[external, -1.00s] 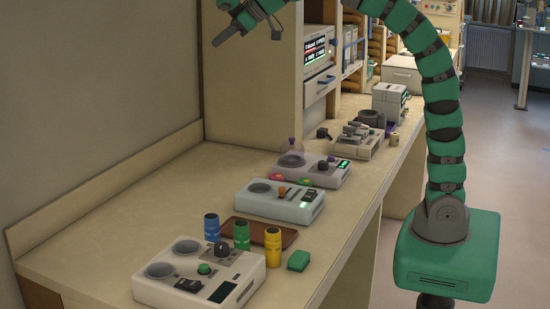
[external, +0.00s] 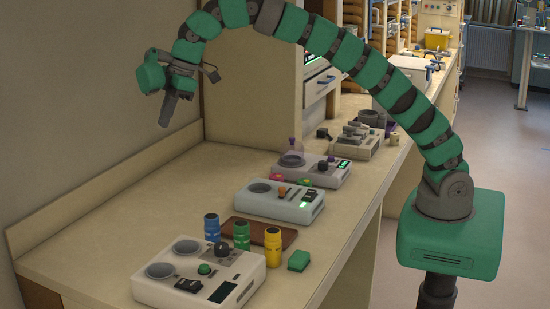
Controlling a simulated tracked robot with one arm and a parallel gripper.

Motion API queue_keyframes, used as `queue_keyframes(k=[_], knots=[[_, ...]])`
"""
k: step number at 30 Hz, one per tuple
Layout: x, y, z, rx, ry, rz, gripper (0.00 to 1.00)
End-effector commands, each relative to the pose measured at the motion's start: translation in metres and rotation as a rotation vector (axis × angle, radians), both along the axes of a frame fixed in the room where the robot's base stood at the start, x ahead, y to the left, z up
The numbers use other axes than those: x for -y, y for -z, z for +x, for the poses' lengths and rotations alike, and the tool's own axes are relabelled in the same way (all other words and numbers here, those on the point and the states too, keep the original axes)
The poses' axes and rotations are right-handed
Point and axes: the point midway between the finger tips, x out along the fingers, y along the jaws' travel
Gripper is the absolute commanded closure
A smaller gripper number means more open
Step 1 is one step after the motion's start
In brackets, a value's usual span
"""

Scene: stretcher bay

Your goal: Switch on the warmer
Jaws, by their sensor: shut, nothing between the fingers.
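Several bench devices stand in a row; none has a readable label, so I cannot tell for certain which is the warmer. The nearest device (external: 155,291) is white with two round wells, a dark knob (external: 222,250), a green button (external: 205,269), a black switch (external: 188,285) and a dark display (external: 222,292). The middle device (external: 270,207) has one well, an orange lever (external: 282,191), a black switch (external: 307,195) and a lit green display. My gripper (external: 165,122) is shut and empty, pointing down in the air near the back wall, apart from all devices.
Blue (external: 211,228), green (external: 241,236) and yellow (external: 273,247) cylinders stand around a brown tray (external: 285,236). A green block (external: 298,260) lies near the front edge. A third device (external: 325,175) and other equipment stand farther back. The bench's left part is clear.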

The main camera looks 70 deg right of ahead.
Motion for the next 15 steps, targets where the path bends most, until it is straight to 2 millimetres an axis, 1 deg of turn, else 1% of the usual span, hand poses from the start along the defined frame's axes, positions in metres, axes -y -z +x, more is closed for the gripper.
queue_keyframes(k=[1, 5, 6, 11, 15], knots=[[-0.013, 0.010, -0.003, -0.025, -0.032, -0.018, 1.00], [-0.039, 0.031, -0.014, -0.074, -0.110, -0.056, 1.00], [-0.047, 0.039, -0.018, -0.091, -0.133, -0.070, 1.00], [-0.077, 0.066, -0.036, -0.154, -0.231, -0.117, 1.00], [-0.101, 0.092, -0.056, -0.212, -0.318, -0.162, 1.00]])
